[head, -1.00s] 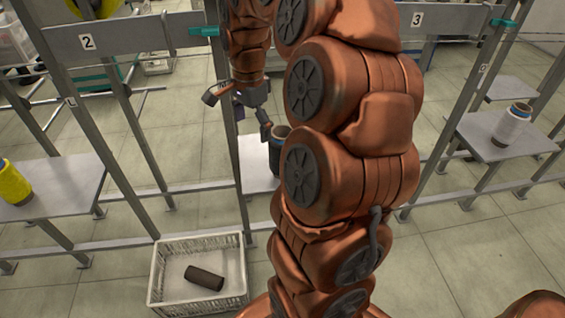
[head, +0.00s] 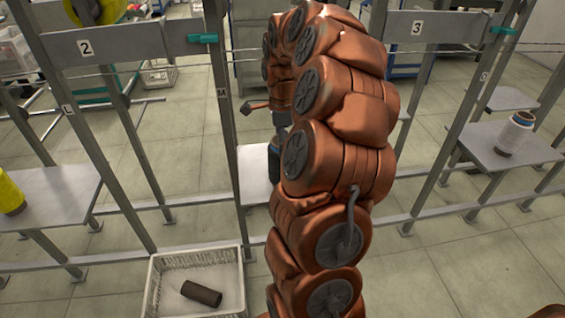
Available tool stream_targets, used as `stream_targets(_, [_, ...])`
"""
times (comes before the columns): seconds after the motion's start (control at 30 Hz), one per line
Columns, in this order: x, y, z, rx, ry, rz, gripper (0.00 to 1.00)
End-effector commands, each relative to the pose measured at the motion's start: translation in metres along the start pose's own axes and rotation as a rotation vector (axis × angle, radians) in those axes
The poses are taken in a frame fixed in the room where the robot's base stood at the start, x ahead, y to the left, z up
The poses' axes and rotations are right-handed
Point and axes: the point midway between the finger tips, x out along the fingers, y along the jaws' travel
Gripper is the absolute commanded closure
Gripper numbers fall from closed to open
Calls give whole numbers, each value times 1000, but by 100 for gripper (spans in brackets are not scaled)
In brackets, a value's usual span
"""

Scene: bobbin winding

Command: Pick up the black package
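The black package looks like a dark bobbin with a blue band near its top (head: 274,163). It stands upright on the white middle shelf (head: 254,172), its right side hidden behind my arm. My gripper (head: 264,113) is just above the package in the head view, partly covered by my arm. One finger sticks out to the left, and a grey part points down near the package's top. The fingers look spread, with nothing seen between them. I cannot tell whether the gripper touches the package.
A white crate (head: 155,285) on the floor holds a dark cylinder (head: 201,294). A yellow bobbin (head: 10,193) stands on the left shelf (head: 58,190), a white bobbin (head: 514,134) on the right shelf (head: 480,140). Grey rack posts (head: 224,125) rise close to my gripper's left.

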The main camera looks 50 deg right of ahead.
Motion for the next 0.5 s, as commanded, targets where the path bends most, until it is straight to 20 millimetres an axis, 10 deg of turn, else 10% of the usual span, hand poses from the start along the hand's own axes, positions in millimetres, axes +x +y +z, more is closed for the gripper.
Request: stream_targets(0.5, [29, -1, 0, -1, 0, -1, 6])
